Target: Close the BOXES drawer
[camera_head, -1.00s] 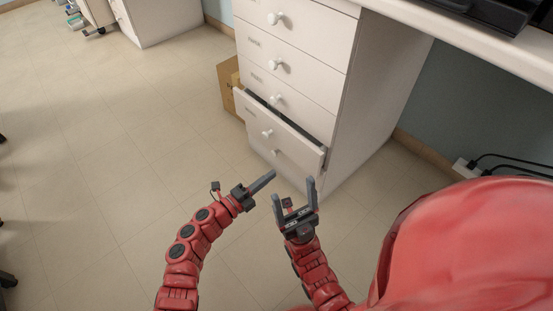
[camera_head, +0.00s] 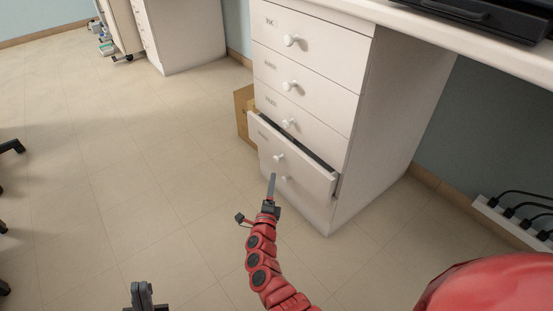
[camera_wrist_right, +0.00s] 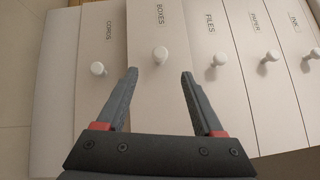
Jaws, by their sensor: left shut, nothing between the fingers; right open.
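The BOXES drawer (camera_head: 305,163) is the second from the bottom of a white cabinet. It is pulled out, with a dark gap along its top edge. Its round white knob (camera_head: 278,157) also shows in the right wrist view (camera_wrist_right: 161,54), under the label BOXES. My right gripper (camera_head: 272,176) is seen edge-on in front of the lower drawers. In the right wrist view it is open and empty (camera_wrist_right: 158,74), its fingertips framing the area just below the BOXES knob; contact cannot be told. My left gripper (camera_head: 142,287) is shut and empty at the lower left, away from the cabinet.
The CORDS drawer (camera_wrist_right: 95,110) below and the FILES drawer (camera_wrist_right: 222,100) above look shut. A cardboard box (camera_head: 243,110) stands behind the cabinet's left side. A power strip (camera_head: 512,222) lies at the right wall. The floor (camera_head: 150,180) left of the cabinet is clear.

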